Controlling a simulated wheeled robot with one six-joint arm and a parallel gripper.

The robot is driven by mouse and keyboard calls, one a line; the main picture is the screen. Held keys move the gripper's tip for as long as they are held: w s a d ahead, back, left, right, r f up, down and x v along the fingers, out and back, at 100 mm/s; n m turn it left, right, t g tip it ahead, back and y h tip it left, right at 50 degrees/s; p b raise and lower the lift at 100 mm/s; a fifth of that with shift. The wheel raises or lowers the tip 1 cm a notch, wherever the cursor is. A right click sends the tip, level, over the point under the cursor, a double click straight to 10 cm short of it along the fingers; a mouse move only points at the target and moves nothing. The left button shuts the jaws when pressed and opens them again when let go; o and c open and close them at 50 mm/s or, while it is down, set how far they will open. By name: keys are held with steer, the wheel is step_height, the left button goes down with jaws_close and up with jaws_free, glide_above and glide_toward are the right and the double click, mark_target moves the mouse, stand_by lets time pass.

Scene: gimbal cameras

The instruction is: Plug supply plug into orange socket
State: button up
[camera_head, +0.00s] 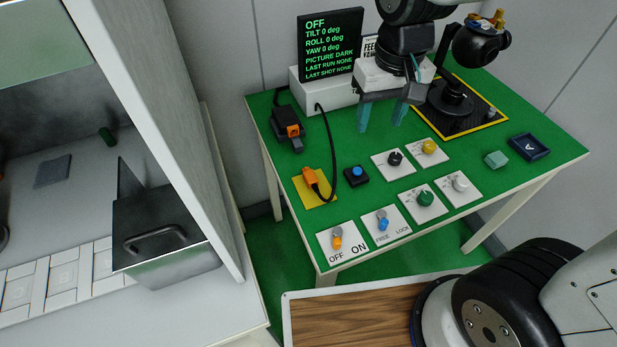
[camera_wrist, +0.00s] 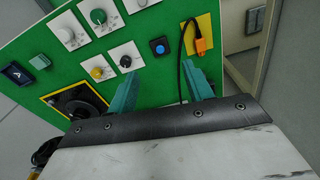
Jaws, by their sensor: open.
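The orange supply plug (camera_head: 311,177) lies on a yellow pad (camera_head: 305,196) at the left of the green table, with a black cable running from it to the white base under the display. The plug also shows in the wrist view (camera_wrist: 202,45), beyond one finger. The orange socket (camera_head: 293,131) is on a black block at the table's left rear; I do not see it in the wrist view. My gripper (camera_head: 381,118) is open and empty, its teal fingers pointing down over the rear middle of the table. In the wrist view my gripper (camera_wrist: 161,88) stands apart from the plug.
A blue button (camera_head: 356,172) and several white knob panels cover the middle and front. A display (camera_head: 331,45) stands behind. A gimbal camera (camera_head: 480,45) stands on a black, yellow-edged base at the right rear. A dark tray (camera_head: 529,147) and green block (camera_head: 496,159) lie right.

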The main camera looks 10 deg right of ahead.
steer(key=n, duration=0.1)
glide_above(311, 176)
steer(key=shift+g, duration=0.3)
steer(key=f, duration=1.2)
steer(key=shift+w+d+f, duration=0.1)
steer(key=shift+w+f, duration=0.1)
steer(key=shift+f, duration=0.1)
step_height(311, 176, down, 8)
steer(key=shift+s, duration=0.15)
steer(key=c, duration=1.1)
